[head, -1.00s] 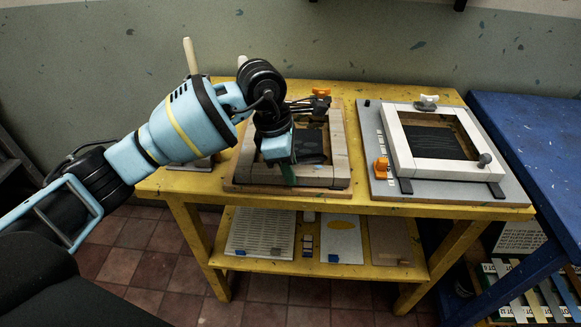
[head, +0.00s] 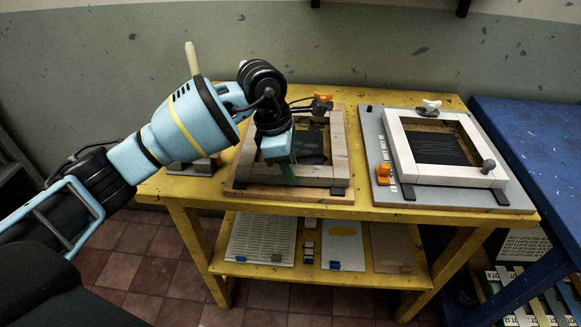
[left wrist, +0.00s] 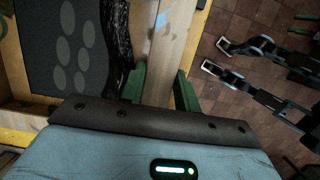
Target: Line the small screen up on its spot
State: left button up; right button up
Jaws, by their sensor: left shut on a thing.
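The small screen is a wooden frame (head: 338,146) around a dark mesh (head: 312,146). It lies nearly flat over a wooden base board (head: 243,187) on the left part of the yellow table. Its mesh shows pale ovals in the left wrist view (left wrist: 74,45). My left gripper (head: 281,172) is shut on the front part of the frame. In the left wrist view its green fingers (left wrist: 160,88) stand on either side of a pale wooden bar (left wrist: 176,32). The gripper hides the frame's left front part. My right gripper is not in view.
A larger white-framed screen (head: 398,150) lies on a grey board (head: 378,193) to the right, with orange and grey knobs. A blue table (head: 530,125) adjoins on the right. Printed sheets (head: 262,238) lie on the lower yellow shelf. A wall stands behind.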

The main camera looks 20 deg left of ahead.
pick_arm(q)
jog(key=shift+w+a+b, duration=0.25)
jog(key=shift+w+a, duration=0.1)
jog(key=shift+w, duration=0.3)
jog(key=shift+w+a+b, duration=0.2)
jog(key=shift+w+a, duration=0.1)
jog(key=shift+w, duration=0.3)
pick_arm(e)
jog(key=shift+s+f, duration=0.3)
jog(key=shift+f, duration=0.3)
pick_arm(q)
jog(key=o, duration=1)
jog(key=shift+c, duration=0.6)
jog(key=d+p+v, duration=0.1)
jog(key=p+v, duration=0.2)
jog(key=v, duration=0.3)
jog(key=shift+w+d+r, duration=0.15)
jog(key=shift+r, duration=0.45)
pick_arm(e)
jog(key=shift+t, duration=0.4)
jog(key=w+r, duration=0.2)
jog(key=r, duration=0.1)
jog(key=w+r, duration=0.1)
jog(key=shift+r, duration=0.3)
